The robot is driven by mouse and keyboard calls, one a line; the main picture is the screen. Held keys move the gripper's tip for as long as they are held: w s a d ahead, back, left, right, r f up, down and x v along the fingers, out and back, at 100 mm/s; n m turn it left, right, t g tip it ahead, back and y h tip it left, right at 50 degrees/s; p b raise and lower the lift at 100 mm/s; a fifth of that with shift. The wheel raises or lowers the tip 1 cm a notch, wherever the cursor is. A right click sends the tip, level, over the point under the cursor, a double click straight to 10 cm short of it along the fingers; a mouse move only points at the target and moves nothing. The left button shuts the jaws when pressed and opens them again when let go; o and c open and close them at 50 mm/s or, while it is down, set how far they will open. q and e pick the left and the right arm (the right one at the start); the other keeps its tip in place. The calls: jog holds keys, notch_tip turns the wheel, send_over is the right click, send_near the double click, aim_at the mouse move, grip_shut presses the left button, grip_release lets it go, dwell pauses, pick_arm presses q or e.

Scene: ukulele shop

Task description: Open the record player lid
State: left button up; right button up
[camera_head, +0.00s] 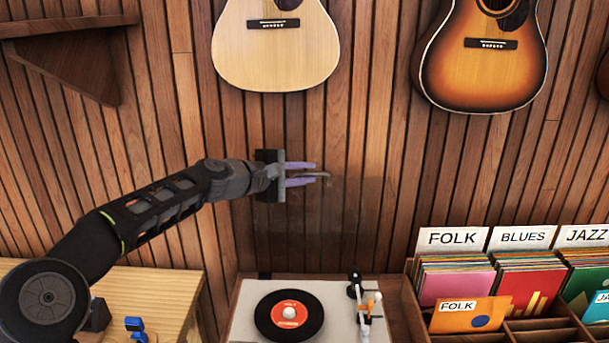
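The record player (248,300) is a pale box at the bottom centre, with a black record with an orange label (289,315) and a white tonearm (366,312) on top. Its see-through smoky lid (320,235) stands raised, about upright, behind the deck against the slatted wall. My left gripper (305,175) is at the lid's upper edge, its two purple fingers pointing right with a gap between them. A small grey piece, perhaps the lid's handle, shows by the fingertips; I cannot tell if they touch it. My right gripper is not in view.
A wooden record crate (410,300) with FOLK, BLUES and JAZZ dividers stands right of the player. A light wooden table (165,295) is at the lower left. Two guitars (275,60) (485,65) hang on the wall above. A wooden shelf (75,60) is at the upper left.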

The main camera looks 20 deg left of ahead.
pick_arm(q)
jog(key=shift+o, duration=1.4)
jog(key=shift+s+d+r, duration=0.1)
jog(key=shift+o, duration=0.2)
jog(key=shift+s+a+b, duration=0.3)
jog(key=shift+a+b, duration=0.05)
jog(key=b+v, duration=0.3)
jog(key=v, duration=0.4)
jog(key=shift+d, duration=0.1)
